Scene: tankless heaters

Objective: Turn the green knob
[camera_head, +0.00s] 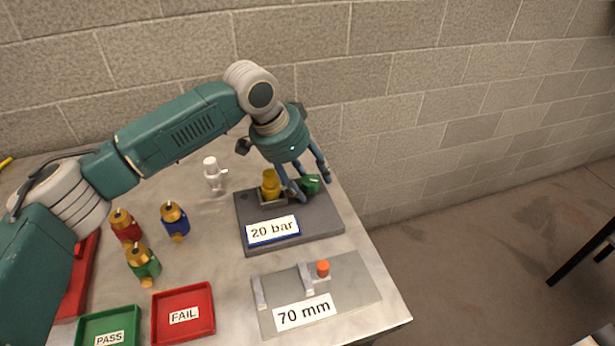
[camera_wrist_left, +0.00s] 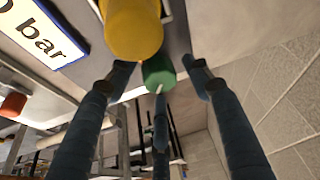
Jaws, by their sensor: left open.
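The green knob (camera_head: 312,184) sits on the right side of the dark grey "20 bar" fixture (camera_head: 320,219), beside a yellow part (camera_head: 270,184). It also shows in the left wrist view (camera_wrist_left: 158,74), with a pale mark on it and next to the yellow part (camera_wrist_left: 133,28). My left gripper (camera_head: 309,187) reaches down from above, its blue fingers around the knob in the head view. In the wrist view the fingers (camera_wrist_left: 159,78) are spread on either side of the knob, with gaps left and right. I cannot tell whether any finger touches it. My right gripper is not in view.
A "70 mm" plate (camera_head: 350,285) with an orange-red button stands in front. A red FAIL tray (camera_head: 208,334), a green PASS tray (camera_head: 131,319), several coloured valves and a white fitting (camera_head: 213,172) are on the left. A block wall (camera_head: 330,60) rises behind.

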